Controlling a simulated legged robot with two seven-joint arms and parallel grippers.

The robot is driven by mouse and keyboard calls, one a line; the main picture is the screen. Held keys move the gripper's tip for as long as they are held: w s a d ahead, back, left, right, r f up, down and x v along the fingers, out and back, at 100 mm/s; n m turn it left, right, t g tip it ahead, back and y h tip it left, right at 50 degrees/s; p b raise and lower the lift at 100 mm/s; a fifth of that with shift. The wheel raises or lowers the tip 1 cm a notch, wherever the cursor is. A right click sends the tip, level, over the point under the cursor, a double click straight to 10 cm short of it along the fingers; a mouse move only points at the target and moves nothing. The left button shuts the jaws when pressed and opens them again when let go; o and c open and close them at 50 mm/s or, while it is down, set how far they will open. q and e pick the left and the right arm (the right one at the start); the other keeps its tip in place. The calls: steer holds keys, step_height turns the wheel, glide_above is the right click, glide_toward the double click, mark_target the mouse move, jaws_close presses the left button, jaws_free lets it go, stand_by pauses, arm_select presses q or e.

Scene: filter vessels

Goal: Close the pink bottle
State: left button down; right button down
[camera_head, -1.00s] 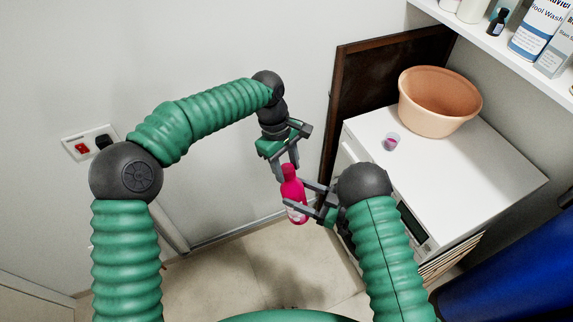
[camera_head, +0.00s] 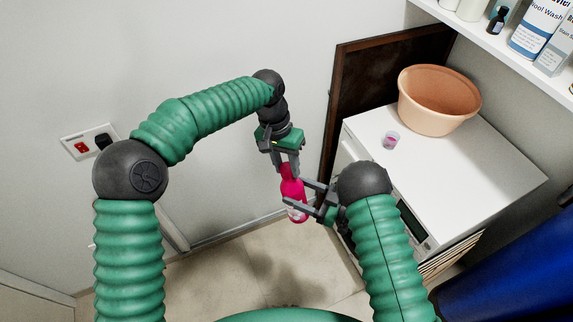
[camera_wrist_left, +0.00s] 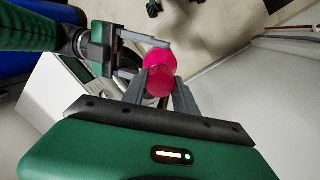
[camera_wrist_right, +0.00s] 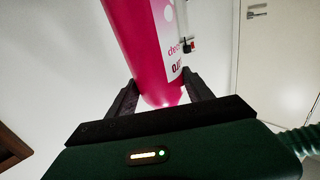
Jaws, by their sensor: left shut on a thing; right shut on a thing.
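The pink bottle (camera_head: 292,190) is in the air, slightly tilted, with a white label on its side. My right gripper (camera_head: 306,197) is shut on its body from the right. The right wrist view shows the bottle body (camera_wrist_right: 140,45) between the dark fingers (camera_wrist_right: 160,95). My left gripper (camera_head: 287,163) is above the bottle, pointing down, shut on its pink top. The left wrist view shows the round pink cap (camera_wrist_left: 158,82) between the fingertips of my left gripper (camera_wrist_left: 160,88). The fingers hide the seam between cap and bottle, so I cannot tell how tightly it sits.
A shelf with bottles is at upper right. A blue barrel (camera_head: 510,270) stands at lower right. The floor below is clear.

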arm_select(q)
steer(key=m, duration=0.3)
steer(key=shift+w, duration=0.15)
steer(key=m, duration=0.5)
steer(key=c, duration=0.9)
jaws_free()
steer(key=r, duration=0.4)
steer(key=a+r, duration=0.1)
steer(key=r, duration=0.2)
steer(key=w+a+r, duration=0.1)
steer(key=r, duration=0.3)
steer(key=shift+w+r, duration=0.1)
steer(key=shift+r, duration=0.2)
